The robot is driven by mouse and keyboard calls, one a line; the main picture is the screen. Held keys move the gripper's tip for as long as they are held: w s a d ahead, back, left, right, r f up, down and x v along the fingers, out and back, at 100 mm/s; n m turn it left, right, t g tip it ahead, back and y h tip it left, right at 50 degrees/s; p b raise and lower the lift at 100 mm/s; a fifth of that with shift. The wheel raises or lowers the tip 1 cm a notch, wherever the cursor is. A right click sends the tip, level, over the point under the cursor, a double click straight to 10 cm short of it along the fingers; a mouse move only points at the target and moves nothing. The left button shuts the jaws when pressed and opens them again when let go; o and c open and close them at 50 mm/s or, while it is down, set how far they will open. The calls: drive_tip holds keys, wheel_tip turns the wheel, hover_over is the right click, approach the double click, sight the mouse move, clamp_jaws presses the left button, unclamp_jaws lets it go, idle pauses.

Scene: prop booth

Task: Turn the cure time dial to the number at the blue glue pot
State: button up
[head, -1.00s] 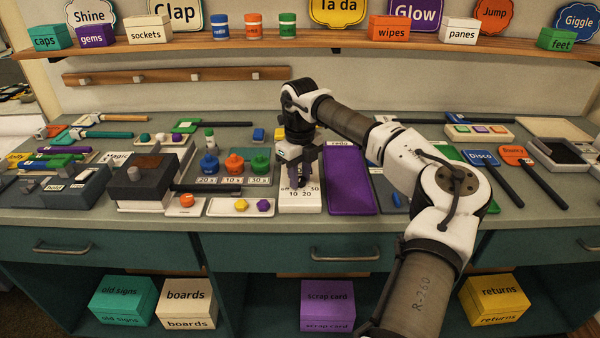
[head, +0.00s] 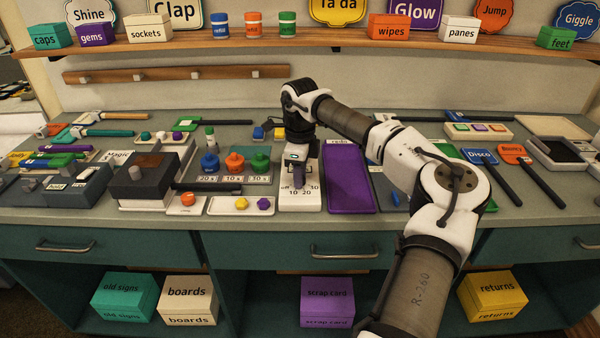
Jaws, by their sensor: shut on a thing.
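The blue glue pot (head: 210,163) stands at the left of a row of three pots, with a card reading 20 s (head: 208,179) in front of it. The cure time dial box (head: 289,203) is white, with off, 10, 20 and 30 printed around its dial. My gripper (head: 298,182) points down over the box and is shut on the dial knob. The fingers hide most of the knob, so I cannot tell which mark it points at.
An orange pot (head: 235,163) with a 10 s card and a green pot (head: 260,162) with a 30 s card stand left of the box. A purple tray (head: 350,185) lies close on its right. A small tray (head: 221,207) with yellow and purple pieces is at its front left.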

drive_tip(key=shift+r, duration=0.1)
drive_tip(key=o, duration=1)
wheel_tip(320, 180, up, 14)
drive_tip(key=b, duration=0.2)
